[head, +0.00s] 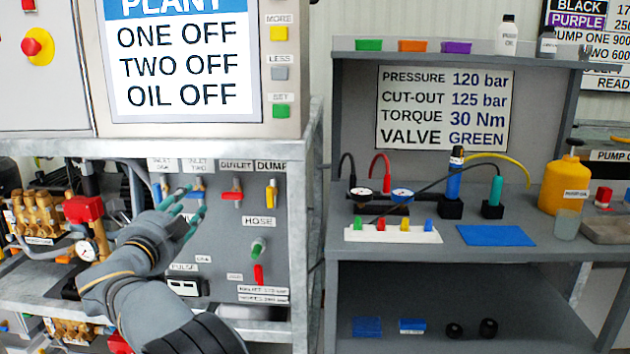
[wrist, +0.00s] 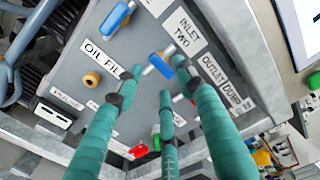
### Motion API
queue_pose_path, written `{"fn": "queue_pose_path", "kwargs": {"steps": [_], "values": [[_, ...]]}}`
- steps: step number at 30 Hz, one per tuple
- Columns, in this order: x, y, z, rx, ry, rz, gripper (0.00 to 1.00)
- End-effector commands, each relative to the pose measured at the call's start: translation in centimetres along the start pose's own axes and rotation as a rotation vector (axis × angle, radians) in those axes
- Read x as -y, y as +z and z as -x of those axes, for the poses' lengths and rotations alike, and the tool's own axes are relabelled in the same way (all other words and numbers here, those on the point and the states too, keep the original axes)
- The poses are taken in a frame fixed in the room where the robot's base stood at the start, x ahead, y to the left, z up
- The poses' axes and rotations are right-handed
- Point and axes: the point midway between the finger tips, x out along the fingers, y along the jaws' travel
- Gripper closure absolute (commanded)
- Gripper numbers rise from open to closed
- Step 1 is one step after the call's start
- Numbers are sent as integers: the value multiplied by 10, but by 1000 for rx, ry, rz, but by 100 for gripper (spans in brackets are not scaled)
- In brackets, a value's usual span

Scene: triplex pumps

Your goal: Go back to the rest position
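My gripper (head: 192,198) is in front of the grey valve panel (head: 222,264), at the inlet valves below the big screen. In the wrist view my gripper (wrist: 158,88) has its teal fingers spread apart, with nothing seen held between them. The blue inlet two handle (wrist: 159,65) lies just beyond the fingertips; I cannot tell whether any finger touches it. A second blue handle (wrist: 118,18) is further up and left. In the head view my fingers partly cover the inlet handles. My rest position is not marked in either view.
The panel also carries a red outlet handle (head: 232,194), a yellow dump handle (head: 271,194) and a green hose valve (head: 258,247). Brass pump parts (head: 38,215) and a gauge stand at left. A grey bench (head: 350,262) with tools stands at right, past a frame post.

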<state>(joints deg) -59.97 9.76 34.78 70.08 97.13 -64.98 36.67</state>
Motion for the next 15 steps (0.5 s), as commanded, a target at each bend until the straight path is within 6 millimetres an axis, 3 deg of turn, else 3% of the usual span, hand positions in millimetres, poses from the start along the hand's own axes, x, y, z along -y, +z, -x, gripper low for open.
{"fn": "queue_pose_path", "kwargs": {"steps": [6,15], "values": [[0,0,-24,0,0,-1,61],[0,0,-27,1,0,28,61]]}}
